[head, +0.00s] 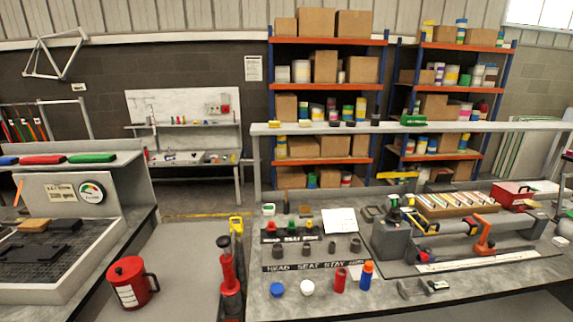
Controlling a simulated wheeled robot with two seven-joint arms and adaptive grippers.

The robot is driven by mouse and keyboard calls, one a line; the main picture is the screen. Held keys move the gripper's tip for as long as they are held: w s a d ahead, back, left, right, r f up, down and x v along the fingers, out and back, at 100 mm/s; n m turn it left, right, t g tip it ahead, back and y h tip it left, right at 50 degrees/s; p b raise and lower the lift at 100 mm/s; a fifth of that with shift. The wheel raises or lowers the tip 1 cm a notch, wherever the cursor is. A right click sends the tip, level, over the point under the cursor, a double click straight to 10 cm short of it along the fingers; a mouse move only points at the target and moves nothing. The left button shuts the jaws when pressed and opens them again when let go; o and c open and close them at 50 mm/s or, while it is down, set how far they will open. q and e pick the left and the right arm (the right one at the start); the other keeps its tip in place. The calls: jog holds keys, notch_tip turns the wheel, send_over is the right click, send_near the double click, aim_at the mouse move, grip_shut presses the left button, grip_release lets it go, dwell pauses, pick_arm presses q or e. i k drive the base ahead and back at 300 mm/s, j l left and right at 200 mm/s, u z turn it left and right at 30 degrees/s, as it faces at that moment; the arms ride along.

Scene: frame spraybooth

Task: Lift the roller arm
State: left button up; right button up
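An orange upright lever-like part (485,234) stands at a long grey bar on the right bench; it may be the roller arm, but I cannot tell for certain. Its lower end meets a dark base plate, with a pale ruler-like strip (470,262) in front. To its left, a yellow, red and grey tool (422,228) lies along the same bar, beside a grey block (390,240). Neither of my grippers shows in the head view.
The right bench (262,307) also holds a blue cap (277,289), a white cap (307,287), a red cylinder (339,280), a blue and orange bottle (366,275) and a red box (511,195). A red can (132,284) stands left. A raised shelf (300,128) spans the bench's back.

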aim_at(420, 224)
jog(key=z, duration=0.95)
